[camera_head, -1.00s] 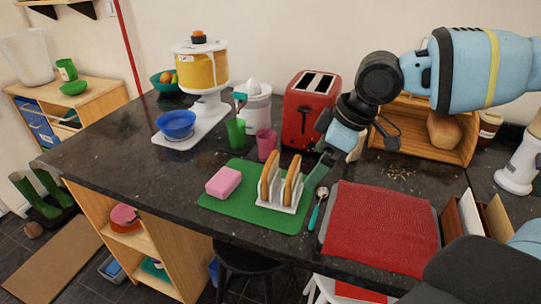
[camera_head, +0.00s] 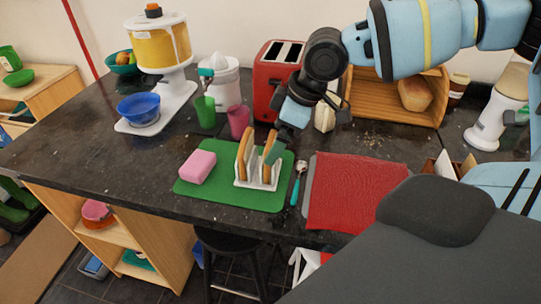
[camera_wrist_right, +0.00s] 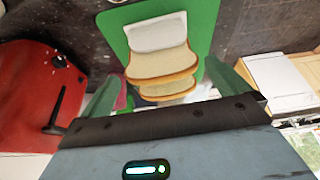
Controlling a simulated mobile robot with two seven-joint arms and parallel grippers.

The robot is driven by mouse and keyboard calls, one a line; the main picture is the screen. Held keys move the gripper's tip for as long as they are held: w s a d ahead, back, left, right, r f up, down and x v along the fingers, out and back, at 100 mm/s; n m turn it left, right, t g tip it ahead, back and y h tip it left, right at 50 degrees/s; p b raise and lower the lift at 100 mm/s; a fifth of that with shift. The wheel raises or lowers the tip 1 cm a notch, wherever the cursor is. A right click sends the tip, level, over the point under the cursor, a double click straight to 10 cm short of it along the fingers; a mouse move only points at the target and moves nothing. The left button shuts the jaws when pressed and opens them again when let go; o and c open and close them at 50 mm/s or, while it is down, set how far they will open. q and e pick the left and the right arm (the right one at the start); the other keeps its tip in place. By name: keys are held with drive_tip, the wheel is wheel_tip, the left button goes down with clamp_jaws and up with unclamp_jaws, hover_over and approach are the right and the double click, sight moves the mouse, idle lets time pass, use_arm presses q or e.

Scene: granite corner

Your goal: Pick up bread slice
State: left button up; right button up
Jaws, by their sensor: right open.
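Two bread slices stand upright in a white toast rack (camera_head: 257,184) on a green mat (camera_head: 215,192). The left slice (camera_head: 245,148) is clear in the head view; the right slice (camera_head: 267,168) is partly covered by my right gripper (camera_head: 277,150). In the right wrist view the nearer slice (camera_wrist_right: 168,89) and the farther slice (camera_wrist_right: 160,63) lie between the open green fingers of my right gripper (camera_wrist_right: 165,88). The fingers are apart, one to each side of the slices; I cannot tell whether they touch bread. My left gripper is not in view.
A pink sponge (camera_head: 197,167) lies left of the rack. Green cup (camera_head: 205,111), pink cup (camera_head: 238,121) and red toaster (camera_head: 268,80) stand behind. A loaf (camera_head: 415,92) is in the wooden box.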

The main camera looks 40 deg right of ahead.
drive_tip(key=x, duration=0.4)
drive_tip(key=shift+f, duration=0.15)
drive_tip(key=c, duration=0.7)
wheel_tip(320, 180, up, 28)
drive_tip(key=shift+r, duration=0.1)
idle(0.4)
